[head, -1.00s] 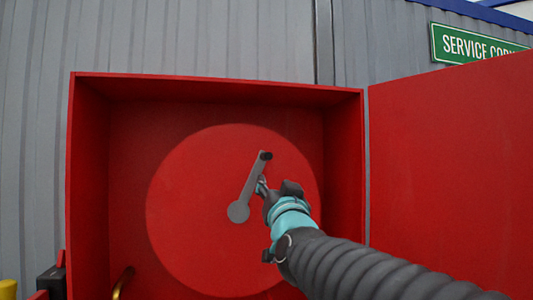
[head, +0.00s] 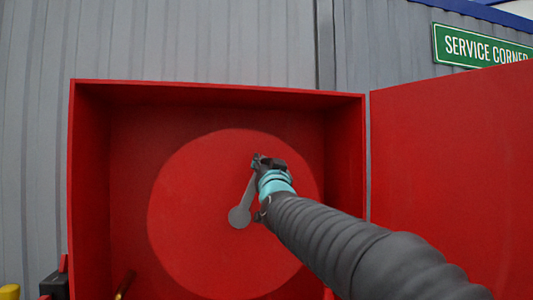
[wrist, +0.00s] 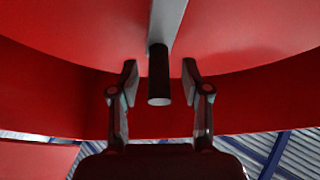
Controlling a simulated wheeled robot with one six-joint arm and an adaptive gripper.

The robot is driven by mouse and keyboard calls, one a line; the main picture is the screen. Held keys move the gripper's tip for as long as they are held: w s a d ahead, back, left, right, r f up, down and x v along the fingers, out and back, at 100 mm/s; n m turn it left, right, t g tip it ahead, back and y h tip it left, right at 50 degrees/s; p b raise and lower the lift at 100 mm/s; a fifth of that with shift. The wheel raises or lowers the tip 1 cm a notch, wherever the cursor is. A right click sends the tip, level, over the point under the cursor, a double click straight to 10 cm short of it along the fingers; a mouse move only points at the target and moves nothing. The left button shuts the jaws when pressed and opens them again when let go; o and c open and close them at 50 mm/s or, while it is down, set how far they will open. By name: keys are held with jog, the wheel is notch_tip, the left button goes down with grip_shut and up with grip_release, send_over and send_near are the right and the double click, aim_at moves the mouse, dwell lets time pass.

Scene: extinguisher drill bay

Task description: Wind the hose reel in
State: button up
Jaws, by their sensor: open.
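The hose reel (head: 195,215) is a large red disc inside an open red cabinet. Its grey crank arm (head: 241,208) runs from the hub up and slightly right. In the wrist view the crank arm (wrist: 167,20) ends in a black handle (wrist: 159,75) that points toward the camera. My gripper (wrist: 159,82) is open, with one finger on each side of the handle and a visible gap on both sides. In the head view my gripper (head: 262,162) is at the crank's upper end and hides the handle.
The red cabinet (head: 90,190) has walls close around the reel. Its door (head: 450,180) stands open on the right. A brass-coloured pipe (head: 124,284) is at the cabinet's lower left. A green sign (head: 482,46) hangs on the grey wall (head: 200,40).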

jog(key=shift+w+a+r, duration=0.1)
jog(key=shift+w+r, duration=0.1)
jog(key=shift+w, duration=0.3)
grip_shut()
